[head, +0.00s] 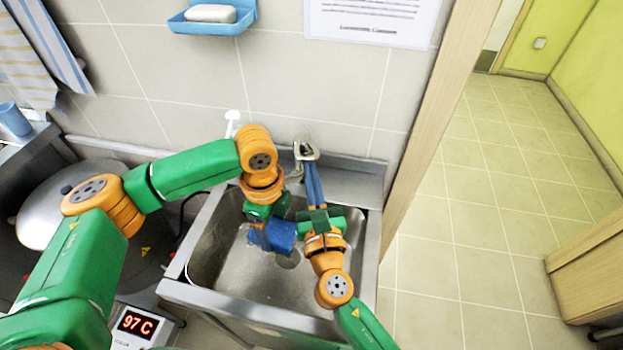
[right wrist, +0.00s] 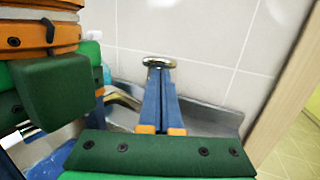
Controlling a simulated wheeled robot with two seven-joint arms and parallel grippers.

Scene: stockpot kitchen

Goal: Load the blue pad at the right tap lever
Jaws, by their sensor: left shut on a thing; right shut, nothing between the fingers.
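The blue pad (head: 281,236) hangs over the sink basin beneath my left gripper (head: 268,228), which is shut on it. Its fingertips are largely hidden by the wrist. A blue patch of it shows at the lower left of the right wrist view (right wrist: 48,162). The chrome right tap lever (head: 305,150) is at the back of the sink. My right gripper (head: 309,168) is shut and empty, its long blue fingers pointing at the lever. In the right wrist view the fingertips overlap the chrome lever (right wrist: 158,61); whether they touch I cannot tell.
The steel sink (head: 230,285) lies below both grippers. A white fitting (head: 232,120) stands behind it. A lidded pot (head: 50,212) and a red display reading 97 C (head: 138,323) are at left. A wooden door edge (head: 432,120) stands close at right. A soap dish (head: 213,28) hangs on the wall.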

